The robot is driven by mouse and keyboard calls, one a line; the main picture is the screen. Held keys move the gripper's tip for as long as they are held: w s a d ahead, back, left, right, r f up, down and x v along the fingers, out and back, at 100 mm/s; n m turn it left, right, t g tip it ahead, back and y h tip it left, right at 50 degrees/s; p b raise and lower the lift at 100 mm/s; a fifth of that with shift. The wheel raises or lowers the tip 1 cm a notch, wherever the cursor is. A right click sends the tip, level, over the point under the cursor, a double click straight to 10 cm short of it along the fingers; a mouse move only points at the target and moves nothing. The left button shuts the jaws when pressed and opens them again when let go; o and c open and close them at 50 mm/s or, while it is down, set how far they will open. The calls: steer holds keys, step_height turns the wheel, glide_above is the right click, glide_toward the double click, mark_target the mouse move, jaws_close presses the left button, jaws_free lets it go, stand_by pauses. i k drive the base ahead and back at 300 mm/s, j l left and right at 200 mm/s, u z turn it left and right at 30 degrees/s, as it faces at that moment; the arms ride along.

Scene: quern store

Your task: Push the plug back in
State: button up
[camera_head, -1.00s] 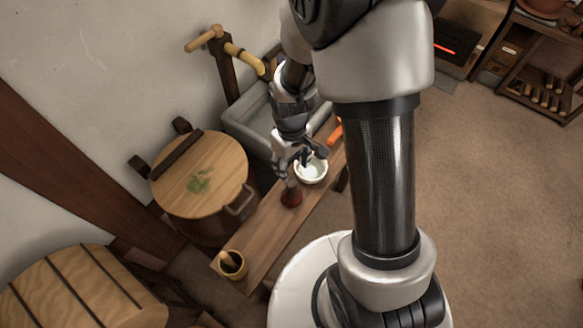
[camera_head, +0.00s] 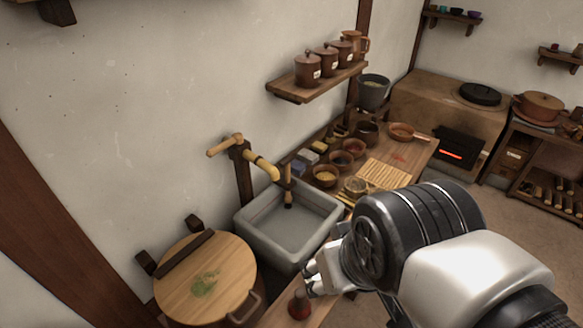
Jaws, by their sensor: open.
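A grey stone basin (camera_head: 324,238) stands beneath a bamboo spout (camera_head: 262,165) on a wooden post. An upright brown wooden piece (camera_head: 288,190) with a darker lower end stands in or over the basin near the spout's tip; it may be the plug, but I cannot tell for sure, nor whether it is seated. My gripper (camera_head: 309,282) is open and appears empty, in front of the basin's near right side and above the narrow bench. My arm covers part of the bench.
A lidded wooden tub (camera_head: 222,292) stands left of the basin. A dark red bottle (camera_head: 300,305) is on the bench close below my gripper. Bowls and a slatted mat (camera_head: 383,174) crowd the counter behind. A shelf (camera_head: 298,90) with brown jars hangs above.

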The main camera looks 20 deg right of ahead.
mark_target(285, 163)
steer(key=i+l, duration=0.6)
steer(key=l, duration=0.2)
steer(key=i+l, duration=0.3)
steer(key=l+u, duration=0.05)
steer(key=l, duration=0.05)
